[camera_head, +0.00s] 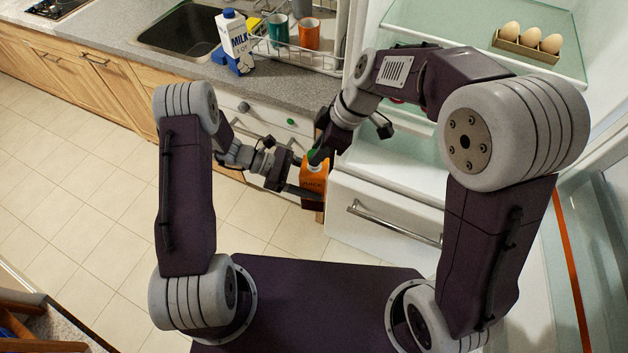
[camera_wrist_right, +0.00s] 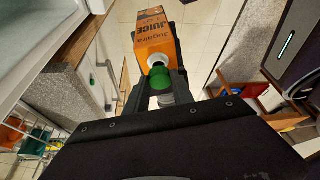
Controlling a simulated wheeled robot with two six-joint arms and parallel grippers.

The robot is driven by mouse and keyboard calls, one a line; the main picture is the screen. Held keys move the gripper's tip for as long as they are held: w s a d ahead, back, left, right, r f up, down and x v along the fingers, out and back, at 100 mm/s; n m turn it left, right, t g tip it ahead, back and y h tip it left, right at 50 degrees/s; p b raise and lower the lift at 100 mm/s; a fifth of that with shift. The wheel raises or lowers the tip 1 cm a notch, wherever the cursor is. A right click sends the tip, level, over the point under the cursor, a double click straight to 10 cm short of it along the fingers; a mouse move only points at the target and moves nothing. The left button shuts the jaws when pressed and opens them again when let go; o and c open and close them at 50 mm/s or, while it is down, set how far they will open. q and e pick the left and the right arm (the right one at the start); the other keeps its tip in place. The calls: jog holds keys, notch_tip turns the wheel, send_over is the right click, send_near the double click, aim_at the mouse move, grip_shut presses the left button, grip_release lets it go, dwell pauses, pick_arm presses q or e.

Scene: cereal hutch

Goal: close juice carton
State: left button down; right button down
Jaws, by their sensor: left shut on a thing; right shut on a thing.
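The orange juice carton (camera_head: 314,179) is held upright in front of the open fridge. My left gripper (camera_head: 303,188) is shut on it from the left side. The carton's white round spout (camera_wrist_right: 156,61) shows uncovered in the right wrist view. My right gripper (camera_wrist_right: 165,85) is shut on the green cap (camera_wrist_right: 166,80), which is just over the spout and looks close to it; I cannot tell whether they touch. In the head view my right gripper (camera_head: 318,157) is directly above the carton and hides most of the cap.
The open fridge, with an egg holder (camera_head: 525,45) on its glass shelf (camera_head: 440,25) and a white drawer (camera_head: 375,215) below, is close at right. The counter (camera_head: 290,95) behind holds a milk carton (camera_head: 236,42) and a dish rack (camera_head: 300,60) with mugs. Free tiled floor is at left.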

aim_at(313, 179)
jog(key=shift+f, duration=0.1)
dwell(0.4)
jog(key=shift+f, duration=0.75)
jog(key=shift+f, duration=0.6)
jog(key=m, duration=0.1)
jog(key=m+t, duration=0.1)
jog(key=m, duration=0.1)
jog(key=m+t, duration=0.1)
jog(key=m, duration=0.1)
jog(key=shift+s+h, duration=0.3)
jog(key=shift+h, duration=0.1)
jog(key=shift+a+m, duration=0.1)
jog(key=shift+m, duration=0.6)
jog(key=shift+w, duration=0.1)
jog(key=c, duration=1.1)
grip_release()
